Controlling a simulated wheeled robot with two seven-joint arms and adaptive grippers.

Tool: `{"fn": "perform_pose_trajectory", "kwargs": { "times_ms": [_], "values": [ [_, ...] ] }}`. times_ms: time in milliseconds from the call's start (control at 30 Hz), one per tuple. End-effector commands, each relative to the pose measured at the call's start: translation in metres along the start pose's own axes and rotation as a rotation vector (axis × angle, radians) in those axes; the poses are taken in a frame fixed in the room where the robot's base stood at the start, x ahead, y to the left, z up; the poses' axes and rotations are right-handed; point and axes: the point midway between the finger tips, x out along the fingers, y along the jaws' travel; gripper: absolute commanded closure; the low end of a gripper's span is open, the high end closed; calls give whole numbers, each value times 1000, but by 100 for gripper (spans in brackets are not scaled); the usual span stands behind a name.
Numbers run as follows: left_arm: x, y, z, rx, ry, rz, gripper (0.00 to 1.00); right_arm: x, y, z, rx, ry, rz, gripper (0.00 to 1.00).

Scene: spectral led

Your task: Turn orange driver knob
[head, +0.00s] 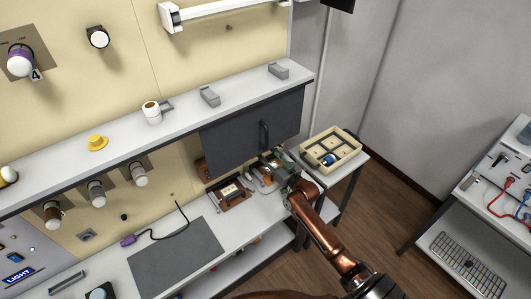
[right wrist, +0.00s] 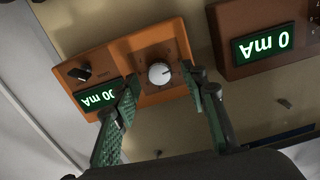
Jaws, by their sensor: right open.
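In the right wrist view an orange driver box (right wrist: 165,45) carries a round, pale grey knob (right wrist: 159,74) with a dark pointer mark. A green-lit display (right wrist: 97,95) and a black toggle (right wrist: 79,73) are on the same box. My right gripper (right wrist: 164,82) is open, with one green-padded finger on each side of the knob. The knob lies between the fingertips in this view, with no clear contact; the depth gap cannot be told. In the head view my right gripper (head: 281,172) is over the bench's right end, and the knob is not discernible there.
A brown box (right wrist: 262,55) with a "0 mA" display sits close to the driver. A compartment tray (head: 347,142) stands to the right.

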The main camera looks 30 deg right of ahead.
Motion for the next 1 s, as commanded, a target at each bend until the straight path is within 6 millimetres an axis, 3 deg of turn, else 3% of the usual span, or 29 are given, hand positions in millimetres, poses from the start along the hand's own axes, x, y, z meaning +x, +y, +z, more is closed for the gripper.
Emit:
{"fn": "perform_pose_trajectory", "kwargs": {
  "times_ms": [300,500,700,1000],
  "values": [
    [0,2,-2,0,1,2,100,-65,1,1,-1,-3,1,60],
    [0,2,-2,0,2,2,100,-97,0,0,-2,-1,1,60],
    [0,3,-2,0,2,3,100,-110,0,0,0,0,0,60],
    [0,3,-2,0,2,3,100,-110,0,0,-1,0,0,60]
  ]
}}
